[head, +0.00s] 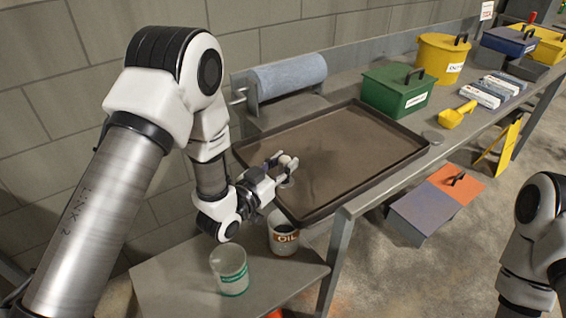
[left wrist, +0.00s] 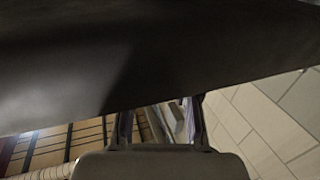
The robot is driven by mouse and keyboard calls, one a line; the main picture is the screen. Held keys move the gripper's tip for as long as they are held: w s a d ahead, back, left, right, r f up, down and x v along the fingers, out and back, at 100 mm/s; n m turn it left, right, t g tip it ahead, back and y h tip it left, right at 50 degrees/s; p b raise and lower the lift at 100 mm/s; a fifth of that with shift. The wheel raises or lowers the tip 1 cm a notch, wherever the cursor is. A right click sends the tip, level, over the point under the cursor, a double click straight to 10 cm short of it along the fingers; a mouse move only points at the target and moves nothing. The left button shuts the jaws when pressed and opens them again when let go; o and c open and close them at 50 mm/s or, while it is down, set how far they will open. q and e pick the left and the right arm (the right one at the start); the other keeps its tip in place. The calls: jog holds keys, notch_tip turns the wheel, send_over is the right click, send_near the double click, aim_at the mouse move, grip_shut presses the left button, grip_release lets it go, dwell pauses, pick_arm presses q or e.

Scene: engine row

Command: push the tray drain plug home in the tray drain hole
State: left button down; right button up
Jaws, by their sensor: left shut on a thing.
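The wide dark tray (head: 355,140) lies on the bench in the head view. My left gripper (head: 284,166) is over the tray's near left part, shut on a small pale round-topped thing, which I take to be the tray drain plug (head: 288,163). A paler part shows just below the fingers; I cannot tell whether it touches the tray floor. I cannot make out the drain hole. In the left wrist view the fingers (left wrist: 160,122) point up at a large dark surface that hides most of the scene. My right gripper is out of view.
An oil can (head: 284,238) and a green-banded can (head: 230,270) stand on a low shelf in front of the tray. A blue roll (head: 288,76) and a green box (head: 398,88) stand behind it.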

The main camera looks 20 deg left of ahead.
pick_arm(q)
jog(key=shift+f, duration=0.25)
jog(key=c, duration=0.8)
grip_release()
jog(key=shift+o, duration=0.2)
jog(key=v, duration=1.2)
